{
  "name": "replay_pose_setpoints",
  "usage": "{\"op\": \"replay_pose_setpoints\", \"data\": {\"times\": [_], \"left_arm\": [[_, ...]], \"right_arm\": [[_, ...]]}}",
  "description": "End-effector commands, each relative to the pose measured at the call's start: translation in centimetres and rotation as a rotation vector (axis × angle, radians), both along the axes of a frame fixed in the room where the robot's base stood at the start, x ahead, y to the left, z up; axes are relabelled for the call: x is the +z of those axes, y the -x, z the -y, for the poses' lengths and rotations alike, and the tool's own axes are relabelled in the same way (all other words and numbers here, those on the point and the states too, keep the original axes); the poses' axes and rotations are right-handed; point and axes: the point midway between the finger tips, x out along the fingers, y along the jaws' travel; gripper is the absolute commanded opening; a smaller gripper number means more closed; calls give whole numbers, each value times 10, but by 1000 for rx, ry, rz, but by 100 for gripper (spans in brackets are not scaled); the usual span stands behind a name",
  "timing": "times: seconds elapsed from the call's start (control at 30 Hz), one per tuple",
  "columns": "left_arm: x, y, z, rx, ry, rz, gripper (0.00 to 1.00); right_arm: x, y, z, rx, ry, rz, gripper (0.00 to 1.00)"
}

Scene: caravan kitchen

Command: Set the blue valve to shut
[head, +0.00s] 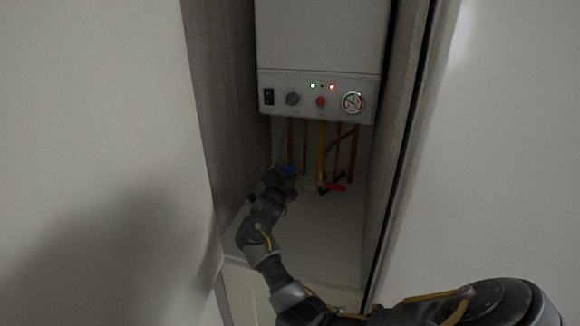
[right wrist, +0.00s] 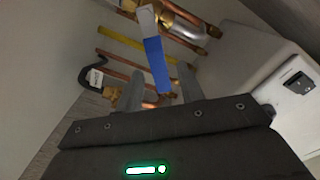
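The blue valve (head: 290,171) sits low on the pipes under the boiler, at the left, partly hidden by my right gripper (head: 279,178). In the right wrist view its blue lever (right wrist: 157,65) runs from a silvery end at the top down towards my gripper (right wrist: 159,88). The two fingers are apart, and the lever's lower end shows in the gap between them. I cannot tell whether either finger touches it. My left gripper is not in view.
The white boiler (head: 317,97) has knobs, lights and a gauge above the copper pipes (head: 354,150). A red lever (head: 335,186) is just right of the blue one. A dark curved handle (right wrist: 91,76) shows in the right wrist view. Cupboard walls are close on both sides.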

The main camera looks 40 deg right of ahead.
Motion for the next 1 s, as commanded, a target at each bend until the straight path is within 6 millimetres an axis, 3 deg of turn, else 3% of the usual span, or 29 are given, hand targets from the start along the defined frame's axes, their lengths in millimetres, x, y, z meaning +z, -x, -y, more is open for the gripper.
{"op": "replay_pose_setpoints", "data": {"times": [0.23,0.6,0.9,1.0], "left_arm": [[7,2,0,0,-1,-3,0],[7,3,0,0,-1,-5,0],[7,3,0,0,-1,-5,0],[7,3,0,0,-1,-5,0]], "right_arm": [[1,-18,24,1,1,-1,38],[0,-21,28,2,0,0,38],[0,-21,28,2,0,0,0],[0,-21,28,2,0,0,0]]}}
